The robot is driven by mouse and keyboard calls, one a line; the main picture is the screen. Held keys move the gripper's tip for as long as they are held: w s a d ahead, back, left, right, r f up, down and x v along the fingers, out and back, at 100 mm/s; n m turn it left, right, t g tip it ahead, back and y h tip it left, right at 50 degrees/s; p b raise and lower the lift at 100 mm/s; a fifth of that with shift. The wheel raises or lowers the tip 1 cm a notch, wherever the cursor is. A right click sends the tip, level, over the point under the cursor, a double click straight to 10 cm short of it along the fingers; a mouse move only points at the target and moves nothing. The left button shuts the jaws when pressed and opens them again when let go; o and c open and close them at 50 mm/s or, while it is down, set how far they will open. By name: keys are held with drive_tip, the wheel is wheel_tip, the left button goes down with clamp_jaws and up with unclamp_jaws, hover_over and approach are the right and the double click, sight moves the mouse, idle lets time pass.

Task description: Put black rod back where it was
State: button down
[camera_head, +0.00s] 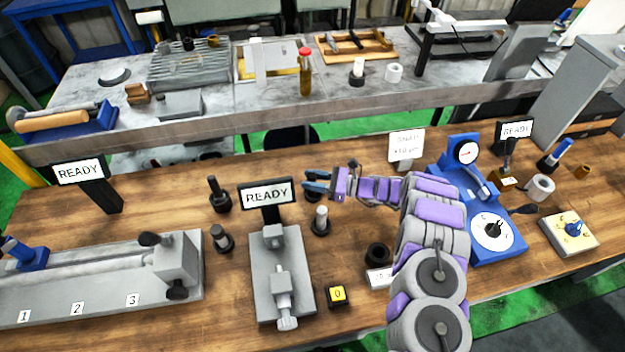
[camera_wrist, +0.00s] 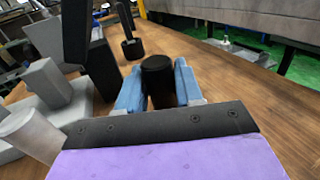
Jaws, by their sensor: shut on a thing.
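My gripper (camera_head: 318,182) is above the wooden bench in the head view, with its arm reaching in from the right. In the wrist view my gripper (camera_wrist: 158,88) has its blue fingers shut on the black rod (camera_wrist: 158,75). The rod's round dark top shows between the fingers; its lower end is hidden. A black post (camera_head: 216,192) stands upright left of my gripper.
A grey fixture (camera_head: 280,270) with a READY sign (camera_head: 267,195) stands at front left of my gripper. A short dark post (camera_head: 222,239) stands beside it. A blue dial instrument (camera_head: 470,195) is to the right. Bare bench lies between the black post and the back edge.

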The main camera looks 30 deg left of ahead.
drive_tip(key=shift+d, duration=0.1)
drive_tip(key=c, duration=0.7)
unclamp_jaws()
drive_tip(key=shift+c, duration=0.2)
drive_tip(key=p+v, duration=0.1)
drive_tip(key=v, duration=1.1)
